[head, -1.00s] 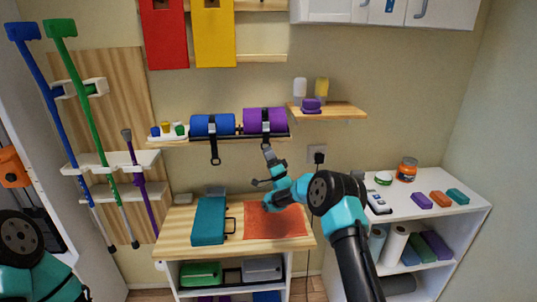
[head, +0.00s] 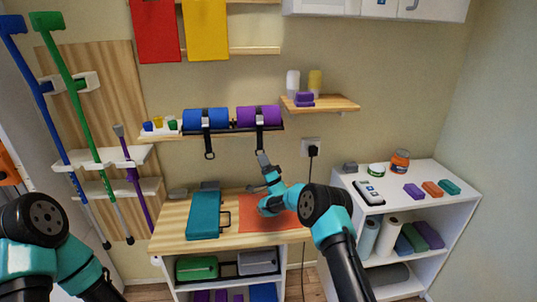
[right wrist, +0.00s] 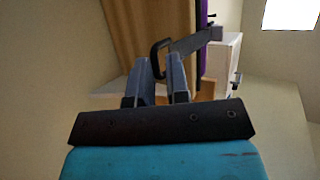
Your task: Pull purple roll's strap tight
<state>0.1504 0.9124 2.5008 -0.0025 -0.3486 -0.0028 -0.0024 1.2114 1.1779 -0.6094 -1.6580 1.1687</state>
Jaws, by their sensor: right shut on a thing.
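The purple roll (head: 271,116) lies on the wall shelf, right of the blue roll. A dark strap (head: 260,132) crosses its front and hangs below the shelf. My right gripper (head: 262,156) is just below the shelf, at the strap's lower end. In the right wrist view its fingers (right wrist: 160,72) are shut on a dark loop (right wrist: 157,58) at the strap's end. Part of the purple roll (right wrist: 203,32) shows above the fingers. My left arm enters at the lower left, with its gripper out of the picture.
The blue roll (head: 192,119) has its own hanging strap (head: 209,145). A small shelf (head: 335,104) with bottles is at the right. Below stands a wooden table (head: 172,232) with a teal case (head: 203,215). A white cabinet (head: 441,205) stands at the right.

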